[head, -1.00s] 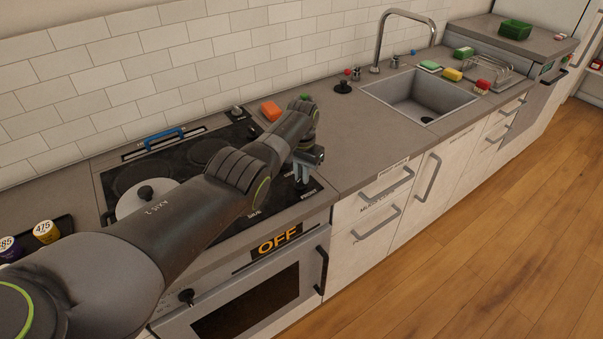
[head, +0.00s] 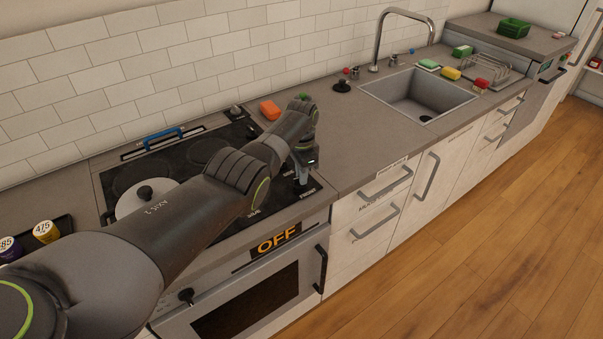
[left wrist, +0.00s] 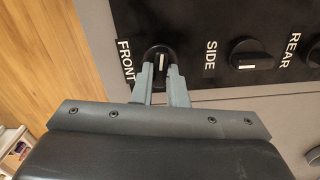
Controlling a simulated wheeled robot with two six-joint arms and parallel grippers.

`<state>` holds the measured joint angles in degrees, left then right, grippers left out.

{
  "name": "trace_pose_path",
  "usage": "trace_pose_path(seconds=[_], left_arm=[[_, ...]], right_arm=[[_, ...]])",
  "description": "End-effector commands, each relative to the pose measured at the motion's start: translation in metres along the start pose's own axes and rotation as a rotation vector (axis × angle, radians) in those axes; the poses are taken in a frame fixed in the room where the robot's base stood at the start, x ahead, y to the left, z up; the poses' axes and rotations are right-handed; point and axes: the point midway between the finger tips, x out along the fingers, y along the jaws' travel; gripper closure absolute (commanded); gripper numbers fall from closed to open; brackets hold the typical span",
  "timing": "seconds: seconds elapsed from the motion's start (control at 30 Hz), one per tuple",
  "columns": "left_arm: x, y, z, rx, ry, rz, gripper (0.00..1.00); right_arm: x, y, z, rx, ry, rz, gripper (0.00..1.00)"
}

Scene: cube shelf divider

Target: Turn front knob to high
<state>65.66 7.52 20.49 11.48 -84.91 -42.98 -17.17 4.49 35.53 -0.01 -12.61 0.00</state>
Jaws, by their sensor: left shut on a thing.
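The front knob (left wrist: 160,58) is a round black dial with a white mark, beside the printed word FRONT in the left wrist view. My left gripper (left wrist: 160,76) is shut on this knob, with one finger on each side of it. The white mark lies roughly along the fingers. In the head view my left gripper (head: 303,168) is over the front right corner of the black cooktop (head: 132,177), and my arm hides much of the cooktop. My right gripper is in neither view.
The side knob (left wrist: 251,54) and rear knob (left wrist: 314,55) sit to the right in the left wrist view. A pan lid (head: 135,203) lies on the cooktop. The oven front (head: 250,300) carries an OFF sign (head: 279,239). The counter (head: 370,150) right of the cooktop is mostly clear.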

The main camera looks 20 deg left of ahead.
Motion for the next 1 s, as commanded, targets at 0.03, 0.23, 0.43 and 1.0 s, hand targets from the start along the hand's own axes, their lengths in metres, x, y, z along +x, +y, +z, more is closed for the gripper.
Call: trace_pose_path(seconds=[0.03, 0.23, 0.43, 1.0], left_arm=[[-0.0024, -0.0013, -0.0012, 0.007, 0.004, -0.005, 1.0], [-0.0024, -0.0013, -0.0013, 0.013, 0.005, -0.005, 1.0], [-0.0025, -0.0013, -0.0014, 0.013, 0.005, -0.005, 1.0], [-0.0068, -0.0007, -0.001, 0.01, 0.003, -0.003, 0.65]], right_arm=[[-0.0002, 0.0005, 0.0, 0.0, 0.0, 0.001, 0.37], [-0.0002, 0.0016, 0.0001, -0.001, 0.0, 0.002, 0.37], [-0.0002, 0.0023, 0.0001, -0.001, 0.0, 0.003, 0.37], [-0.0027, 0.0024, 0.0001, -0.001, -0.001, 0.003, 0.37]])
